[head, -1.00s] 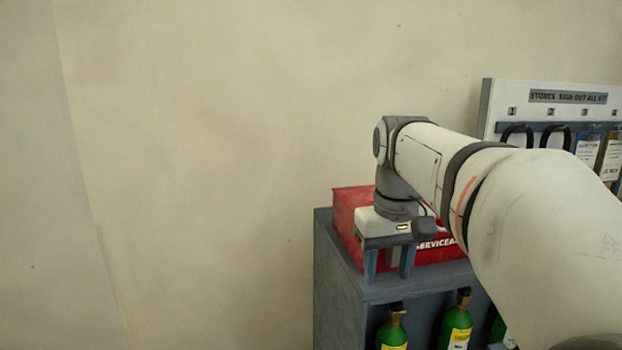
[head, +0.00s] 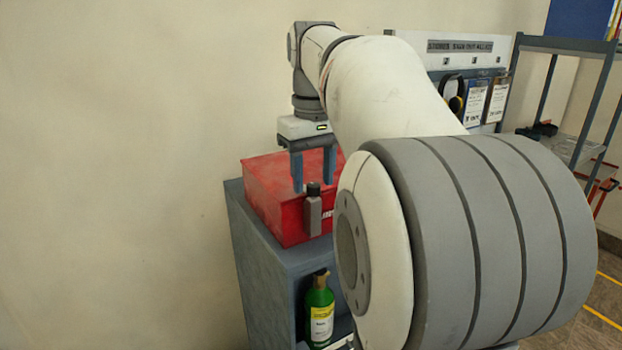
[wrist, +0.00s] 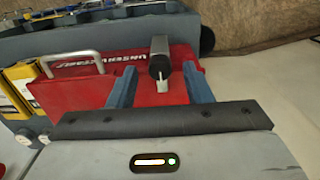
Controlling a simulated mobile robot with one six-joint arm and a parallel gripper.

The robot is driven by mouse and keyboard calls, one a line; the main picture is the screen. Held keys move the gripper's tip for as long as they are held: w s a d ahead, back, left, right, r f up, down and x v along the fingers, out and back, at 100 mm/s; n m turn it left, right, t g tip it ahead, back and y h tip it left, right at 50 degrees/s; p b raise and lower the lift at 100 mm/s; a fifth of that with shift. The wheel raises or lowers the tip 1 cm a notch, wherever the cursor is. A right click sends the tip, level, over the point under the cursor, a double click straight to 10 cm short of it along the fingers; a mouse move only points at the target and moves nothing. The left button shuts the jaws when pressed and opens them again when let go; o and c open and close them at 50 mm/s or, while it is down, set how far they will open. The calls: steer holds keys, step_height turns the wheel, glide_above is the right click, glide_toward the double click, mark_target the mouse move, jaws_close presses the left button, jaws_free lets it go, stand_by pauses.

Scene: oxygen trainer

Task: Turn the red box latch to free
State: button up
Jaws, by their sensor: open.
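The red box (head: 262,195) sits on top of a grey-blue cabinet, and its lettered front also shows in the wrist view (wrist: 80,85). The latch (head: 313,212) is a grey upright piece with a dark top on the box's front; in the wrist view the latch (wrist: 159,58) shows as a grey block with a pale tab. My gripper (head: 313,188) is open above the latch, fingers pointing down. In the wrist view my gripper's (wrist: 160,82) two blue fingers stand apart on either side of the latch in the picture. I cannot tell whether they touch it.
A green bottle (head: 319,312) stands in the cabinet (head: 243,262) below the box. A white sign-out board (head: 462,60) and a metal shelf rack (head: 565,45) stand to the right. A pale handle (wrist: 70,58) is on the box. My arm hides much of the head view's middle.

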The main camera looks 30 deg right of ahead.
steer(key=shift+f, duration=0.5)
steer(key=shift+c, duration=0.2)
steer(key=c, duration=0.9)
steer(key=shift+c, duration=0.2)
